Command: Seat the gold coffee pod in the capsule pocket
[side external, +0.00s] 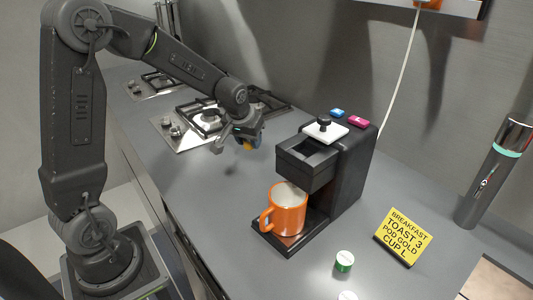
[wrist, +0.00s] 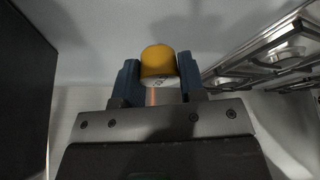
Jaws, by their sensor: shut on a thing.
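The gold coffee pod (wrist: 157,62) is between the blue fingers of my gripper (wrist: 158,80) in the wrist view. My gripper is shut on it. In the side view my gripper (side external: 248,143) is in the air, left of the coffee machine, and a small bit of the gold pod (side external: 247,147) shows below it. The black coffee machine (side external: 352,165) stands on the counter. Its capsule pocket (side external: 309,147) is the dark opening in the top of the front part, with no pod visible in it. The pocket's inside is too dark to see fully.
An orange mug (side external: 288,212) stands on the machine's drip tray. A green pod (side external: 344,261) and a white-topped pod (side external: 347,296) are in front. A yellow sign (side external: 404,236) and a dark cylinder (side external: 492,176) stand right. Gas hobs (side external: 205,122) lie behind.

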